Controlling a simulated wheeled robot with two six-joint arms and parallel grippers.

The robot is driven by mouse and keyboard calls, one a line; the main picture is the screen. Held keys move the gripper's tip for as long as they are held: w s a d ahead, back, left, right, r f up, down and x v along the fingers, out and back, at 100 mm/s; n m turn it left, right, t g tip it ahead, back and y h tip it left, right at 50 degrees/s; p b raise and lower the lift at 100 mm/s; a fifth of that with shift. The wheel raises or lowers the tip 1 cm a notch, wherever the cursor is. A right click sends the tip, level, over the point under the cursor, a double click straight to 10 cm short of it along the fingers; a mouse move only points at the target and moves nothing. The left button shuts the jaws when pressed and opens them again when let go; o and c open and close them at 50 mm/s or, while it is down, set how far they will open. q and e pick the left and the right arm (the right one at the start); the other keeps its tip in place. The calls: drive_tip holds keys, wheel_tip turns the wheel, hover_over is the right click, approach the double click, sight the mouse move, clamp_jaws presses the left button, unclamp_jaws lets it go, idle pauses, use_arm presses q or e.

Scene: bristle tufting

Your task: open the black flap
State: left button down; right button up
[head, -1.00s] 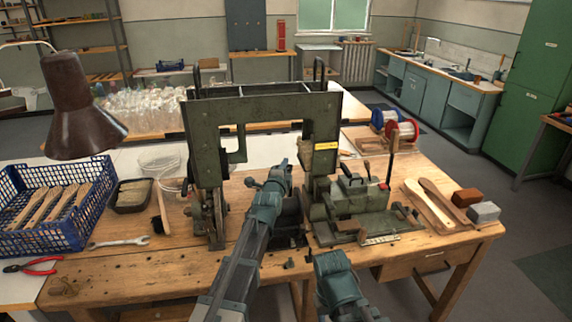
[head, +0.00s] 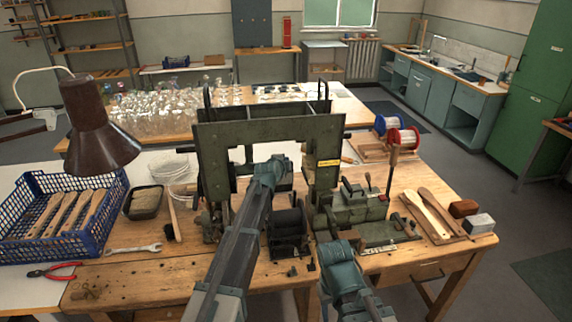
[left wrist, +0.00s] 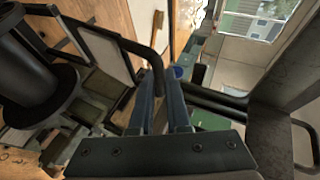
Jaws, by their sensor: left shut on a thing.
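The green tufting machine (head: 255,133) stands on the wooden bench, with a black drum (head: 288,232) low in front of it. My left arm reaches over the bench to the machine's opening; its fingers are hidden in the head view. In the left wrist view my left gripper (left wrist: 160,88) has its two blue fingers close together. They are shut at a bent black bar (left wrist: 160,32); the contact itself is partly hidden. I cannot clearly tell the black flap apart from the other dark parts. My right arm's teal joint shows at the lower middle, but its gripper does not.
A blue crate (head: 30,250) with brush handles, a wrench (head: 135,248) and red pliers (head: 55,270) lie at left. A brown lamp (head: 98,130) hangs above them. Paddles (head: 433,212) and blocks (head: 463,208) lie at right. The bench's front left is mostly clear.

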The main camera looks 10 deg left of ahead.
use_arm(q)
drive_tip(key=shift+w, duration=0.1)
idle(0.3)
drive_tip(key=c, duration=0.9)
unclamp_jaws()
drive_tip(key=p+v, duration=0.5)
drive_tip(key=v, duration=0.9)
drive_tip(key=shift+p, duration=0.4)
